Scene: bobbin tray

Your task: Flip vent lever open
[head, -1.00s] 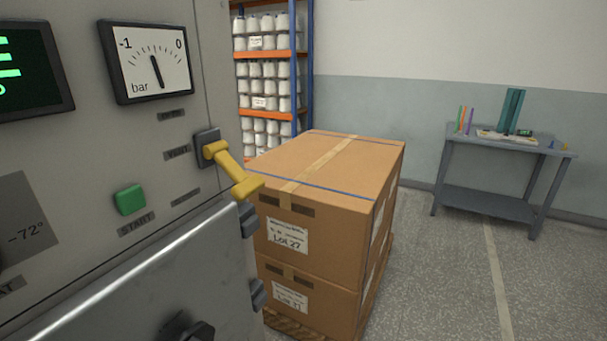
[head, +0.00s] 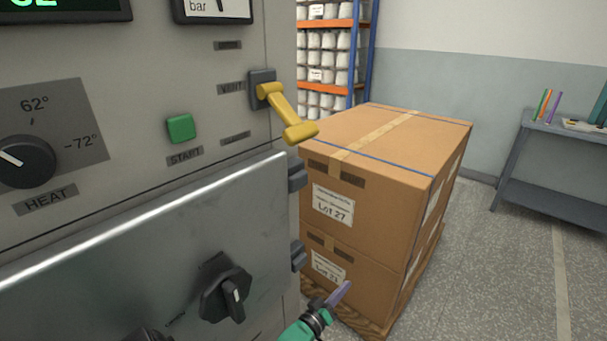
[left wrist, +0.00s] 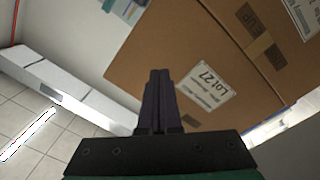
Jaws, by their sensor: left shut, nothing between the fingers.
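The yellow vent lever (head: 287,114) sticks out from a dark mount beside the VENT label, at the right edge of the grey machine panel (head: 120,100). It slants down to the right, toward the viewer. My left gripper (head: 341,294) is at the bottom of the head view, well below the lever and in front of the cartons. In the left wrist view its dark fingers (left wrist: 157,100) are together with nothing between them, and the lever does not show there. My right gripper is not in view.
Stacked cartons (head: 400,150) on a pallet stand right of the machine. The panel carries a green START button (head: 181,128), a HEAT knob (head: 27,160) and a door with a black handle (head: 226,295). A grey side table (head: 550,155) stands far right, with open floor before it.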

